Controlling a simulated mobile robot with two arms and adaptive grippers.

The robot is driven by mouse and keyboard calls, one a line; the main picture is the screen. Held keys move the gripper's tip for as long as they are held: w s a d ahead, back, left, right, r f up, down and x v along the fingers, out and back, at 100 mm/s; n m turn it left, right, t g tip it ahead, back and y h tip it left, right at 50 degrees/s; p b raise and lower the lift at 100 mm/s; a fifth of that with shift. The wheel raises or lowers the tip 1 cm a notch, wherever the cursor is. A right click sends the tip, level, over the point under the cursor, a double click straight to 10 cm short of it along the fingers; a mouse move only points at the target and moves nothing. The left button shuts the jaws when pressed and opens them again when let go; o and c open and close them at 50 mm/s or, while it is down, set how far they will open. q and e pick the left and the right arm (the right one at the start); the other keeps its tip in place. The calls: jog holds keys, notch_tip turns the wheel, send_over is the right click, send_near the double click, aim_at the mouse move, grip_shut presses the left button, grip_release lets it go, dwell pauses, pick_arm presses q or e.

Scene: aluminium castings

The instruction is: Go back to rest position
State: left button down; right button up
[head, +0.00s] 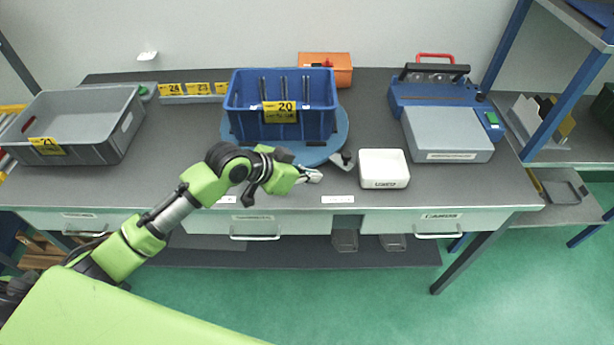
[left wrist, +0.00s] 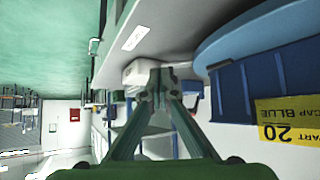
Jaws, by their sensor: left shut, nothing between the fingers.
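My left gripper (head: 312,176) is shut and empty, above the front part of the grey workbench (head: 400,196), just in front of the round blue turntable (head: 312,155). In the left wrist view its fingers (left wrist: 160,75) meet at the tips. A blue crate (head: 240,122) with a yellow label "20" stands on the turntable, behind the gripper. The crate also shows at the right of the left wrist view (left wrist: 232,92). My right gripper is in neither view.
A white box (head: 384,167) stands right of the left gripper. A grey crate (head: 100,150) labelled "21" stands at the left. A blue and grey machine (head: 447,135) stands at the right. An orange box (head: 340,64) is at the back. Drawers (head: 250,222) line the bench front.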

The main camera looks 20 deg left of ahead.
pick_arm(q)
jog(key=s+d+f+n+g+y, duration=0.15)
jog(key=s+f, duration=0.35)
jog(key=s, duration=0.8)
jog(key=s+a+f+n+g+y, duration=0.15)
jog(key=s+a, duration=0.25)
jog(key=s, duration=0.4)
jog(key=s+a+f+n+g+y, duration=0.1)
jog(key=s+a+f+n+y, duration=0.2)
jog(key=s, duration=0.6)
notch_tip(320, 180, down, 27)
jog(key=s+a+g+b, duration=0.1)
jog(key=s, duration=0.2)
jog(key=s+a+f+g+b, duration=0.1)
jog(key=s+a+f, duration=0.2)
jog(key=s+f, duration=1.3)
jog(key=shift+f+m+g, duration=0.2)
jog(key=shift+m+g, duration=0.1)
jog(key=shift+m, duration=0.1)
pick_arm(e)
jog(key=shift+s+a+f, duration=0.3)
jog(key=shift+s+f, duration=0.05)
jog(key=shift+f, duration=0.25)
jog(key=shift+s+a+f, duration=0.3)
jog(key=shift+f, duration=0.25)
